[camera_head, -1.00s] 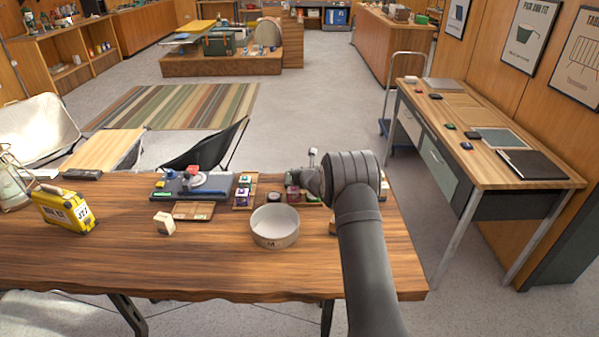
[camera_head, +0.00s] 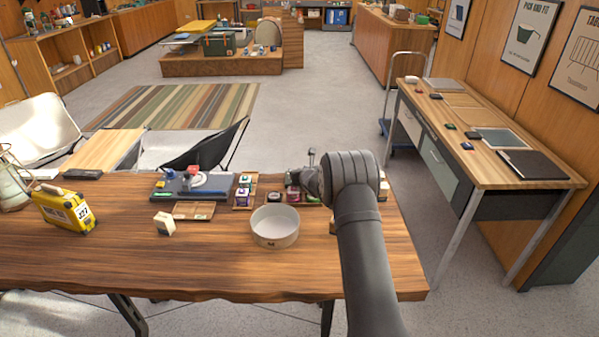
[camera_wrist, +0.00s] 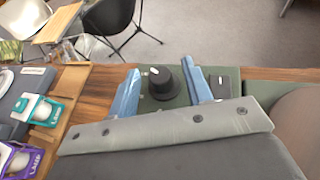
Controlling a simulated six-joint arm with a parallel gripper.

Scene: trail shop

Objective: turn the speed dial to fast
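A black dial knob (camera_wrist: 160,82) with a white mark on top stands on a dark green panel (camera_wrist: 230,77) in the wrist view. My gripper (camera_wrist: 165,78) is open around the knob, with one bluish finger on each side. A gap shows between the left finger and the knob; the right finger is very close to it, and I cannot tell whether it touches. No speed lettering is readable. In the head view my gripper (camera_head: 303,187) is low at the back right of the wooden table (camera_head: 150,262), and I cannot make out the dial there.
A white round bowl (camera_head: 275,236) stands in front of my gripper. Small boxed items (camera_head: 243,188) stand to its left; a teal-and-white box (camera_wrist: 40,108) and a purple one (camera_wrist: 18,160) are at the wrist view's left. A yellow case (camera_head: 66,211) stands far left. The front table is mostly clear.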

